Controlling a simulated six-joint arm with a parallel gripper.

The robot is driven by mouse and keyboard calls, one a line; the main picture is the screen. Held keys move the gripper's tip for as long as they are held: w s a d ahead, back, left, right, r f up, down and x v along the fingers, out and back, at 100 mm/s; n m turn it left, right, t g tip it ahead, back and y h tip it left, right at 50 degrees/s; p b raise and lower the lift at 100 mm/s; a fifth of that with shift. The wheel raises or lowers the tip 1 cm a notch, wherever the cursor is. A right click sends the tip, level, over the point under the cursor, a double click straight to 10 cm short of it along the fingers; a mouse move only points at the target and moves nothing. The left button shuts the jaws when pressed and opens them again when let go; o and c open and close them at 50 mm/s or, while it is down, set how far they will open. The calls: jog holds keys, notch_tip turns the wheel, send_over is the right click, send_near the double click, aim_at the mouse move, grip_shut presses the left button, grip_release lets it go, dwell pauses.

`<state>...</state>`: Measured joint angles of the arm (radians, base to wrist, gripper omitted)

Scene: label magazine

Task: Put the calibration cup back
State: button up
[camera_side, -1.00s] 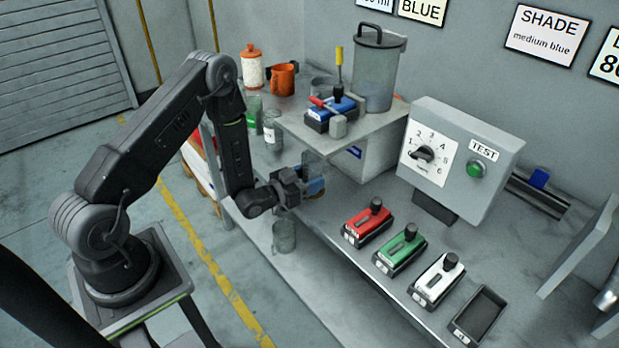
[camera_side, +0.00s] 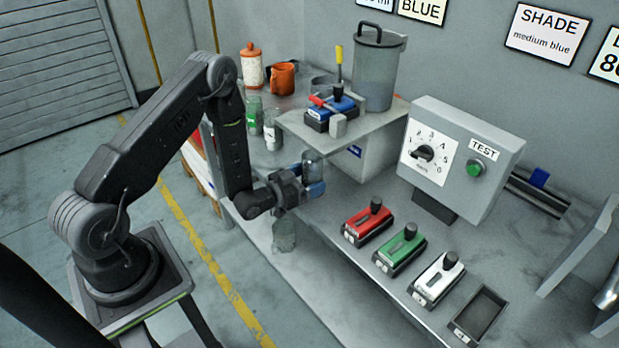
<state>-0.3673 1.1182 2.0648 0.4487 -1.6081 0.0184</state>
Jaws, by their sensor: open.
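No label in view marks a calibration cup. A clear, cup-like vessel (camera_side: 284,236) shows below my gripper near the bench's front edge; its exact support is hard to tell. A second clear glass vessel (camera_side: 313,165) stands just beyond my gripper, with blue (camera_side: 316,189) at its lower end; I cannot tell whether the blue belongs to it. My gripper (camera_side: 302,190) is open beside this glass, low over the bench's left part. The wrist hides part of the jaws, and any contact with the glass is unclear.
Red (camera_side: 368,222), green (camera_side: 400,250) and white (camera_side: 437,280) cartridges, an empty black tray (camera_side: 479,315) and a test box (camera_side: 460,155) are rightward.

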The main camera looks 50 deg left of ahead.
jog(key=s, duration=1.2)
jog(key=shift+s+a, duration=0.2)
jog(key=shift+s, duration=0.05)
jog(key=shift+o, duration=0.6)
jog(key=shift+s, duration=0.45)
jog(key=w, duration=1.3)
jog(key=shift+w+d+f, duration=0.1)
jog(key=shift+w+d, duration=0.15)
